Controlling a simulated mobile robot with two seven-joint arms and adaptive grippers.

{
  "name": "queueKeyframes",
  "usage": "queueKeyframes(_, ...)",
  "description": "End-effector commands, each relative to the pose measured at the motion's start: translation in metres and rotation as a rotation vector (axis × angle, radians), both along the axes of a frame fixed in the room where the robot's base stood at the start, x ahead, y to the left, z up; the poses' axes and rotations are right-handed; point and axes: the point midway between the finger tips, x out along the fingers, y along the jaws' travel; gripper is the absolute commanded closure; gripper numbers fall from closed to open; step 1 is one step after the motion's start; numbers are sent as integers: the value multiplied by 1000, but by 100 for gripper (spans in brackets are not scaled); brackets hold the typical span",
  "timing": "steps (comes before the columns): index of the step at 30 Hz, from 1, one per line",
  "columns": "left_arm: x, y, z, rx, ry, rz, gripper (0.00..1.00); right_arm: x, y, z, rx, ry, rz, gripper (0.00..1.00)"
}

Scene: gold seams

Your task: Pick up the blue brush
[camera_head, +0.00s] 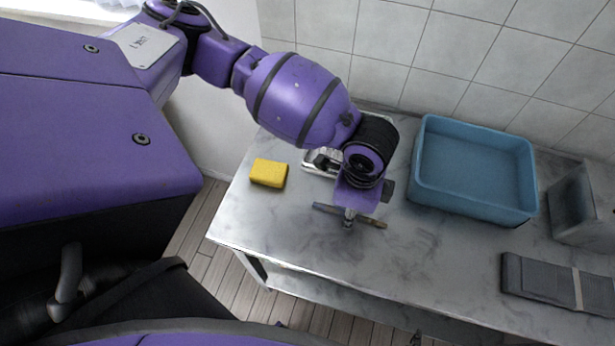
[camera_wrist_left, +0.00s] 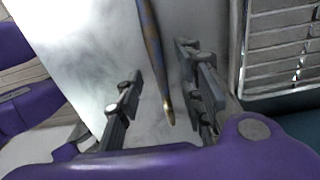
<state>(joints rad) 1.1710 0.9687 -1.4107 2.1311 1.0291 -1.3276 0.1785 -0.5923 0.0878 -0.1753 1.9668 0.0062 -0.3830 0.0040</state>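The blue brush (camera_head: 375,223) lies on the grey marbled table, below my left gripper (camera_head: 349,214) in the head view. The gripper hides the middle of the brush there. In the left wrist view the brush (camera_wrist_left: 151,40) is a thin blue shaft with gold marks and a brassy tip. It runs between the two fingers of my left gripper (camera_wrist_left: 160,65), with a visible gap on each side. The fingers are open and hold nothing.
A yellow sponge (camera_head: 268,173) lies left of the gripper. A metal rack-like object (camera_wrist_left: 285,45) is close beside the right finger. A blue basin (camera_head: 473,210), a grey container (camera_head: 590,205) and a grey banded bundle (camera_head: 545,279) stand to the right. The table front is clear.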

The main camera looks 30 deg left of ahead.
Motion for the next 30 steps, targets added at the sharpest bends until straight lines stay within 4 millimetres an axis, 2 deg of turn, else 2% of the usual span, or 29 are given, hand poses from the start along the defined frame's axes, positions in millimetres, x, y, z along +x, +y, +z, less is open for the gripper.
queueKeyframes(2, 0, 0, 0, 0, 1, 0, 67, 3, 2, 1, 4, -4, -2, 60)
queueKeyframes(9, 0, 0, 0, 0, 0, 0, 99, 3, 3, -1, 8, -3, -7, 60)
queueKeyframes(22, 2, 0, 6, 0, -3, 0, 100, -3, 0, -3, 0, 8, 1, 60)
queueKeyframes(26, 2, 0, 19, -1, -5, 1, 100, -2, -1, -1, -3, 6, 5, 60)
queueKeyframes(29, 3, -1, 36, -2, -7, -1, 100, 0, -1, 2, -3, 1, 5, 60)
queueKeyframes(30, -4, -5, 43, -4, -4, -4, 100, 1, -1, 4, -2, -2, 5, 60)
